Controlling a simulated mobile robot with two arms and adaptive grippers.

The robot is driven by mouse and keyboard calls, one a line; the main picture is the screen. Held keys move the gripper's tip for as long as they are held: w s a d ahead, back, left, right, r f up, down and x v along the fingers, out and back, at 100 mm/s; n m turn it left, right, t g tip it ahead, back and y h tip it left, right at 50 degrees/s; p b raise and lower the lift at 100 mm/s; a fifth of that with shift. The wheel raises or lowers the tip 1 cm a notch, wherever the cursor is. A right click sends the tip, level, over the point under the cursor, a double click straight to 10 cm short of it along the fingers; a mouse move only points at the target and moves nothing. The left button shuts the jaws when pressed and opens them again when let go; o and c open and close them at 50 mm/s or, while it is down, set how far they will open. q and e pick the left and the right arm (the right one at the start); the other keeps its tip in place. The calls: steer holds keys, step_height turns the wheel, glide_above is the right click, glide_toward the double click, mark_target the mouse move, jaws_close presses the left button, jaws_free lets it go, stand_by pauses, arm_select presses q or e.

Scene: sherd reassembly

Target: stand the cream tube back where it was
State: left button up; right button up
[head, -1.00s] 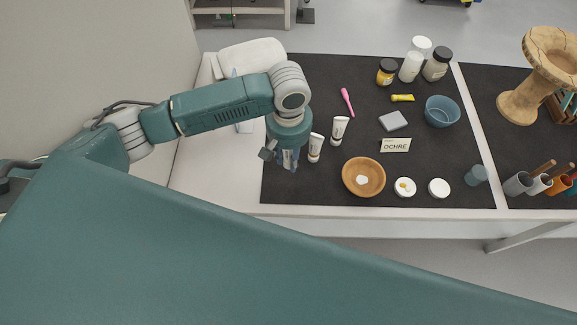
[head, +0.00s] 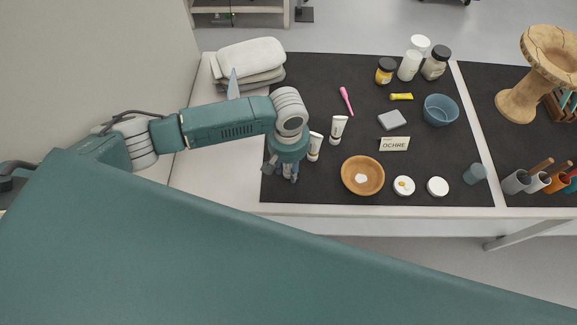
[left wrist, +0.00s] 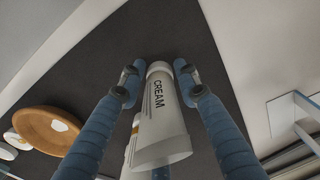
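The cream tube (left wrist: 161,122) is white with dark CREAM lettering. In the left wrist view it lies between the two blue fingers of my left gripper (left wrist: 158,68), its wide end towards the camera. The fingertips close about its far end. In the head view my left gripper (head: 287,178) points down over the left part of the dark mat; its hand hides most of the tube. Whether the tube touches the mat is hard to tell. Two similar white tubes, a nearer one (head: 314,147) and a farther one (head: 338,130), stand to the right. My right gripper is not in view.
A wooden bowl (head: 375,183) with a white piece lies to the right, beside two small round tubs. The OCHRE card (head: 394,144), a grey block (head: 392,120) and a blue bowl (head: 440,110) are farther right. Folded towels (head: 250,58) lie behind the arm. The mat's front edge is close.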

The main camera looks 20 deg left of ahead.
arm_select(q)
steer(key=shift+o, duration=0.4)
steer(key=shift+r, duration=0.1)
step_height(320, 180, up, 12)
steer(key=shift+r+b, duration=0.1)
steer(key=shift+b, duration=0.25)
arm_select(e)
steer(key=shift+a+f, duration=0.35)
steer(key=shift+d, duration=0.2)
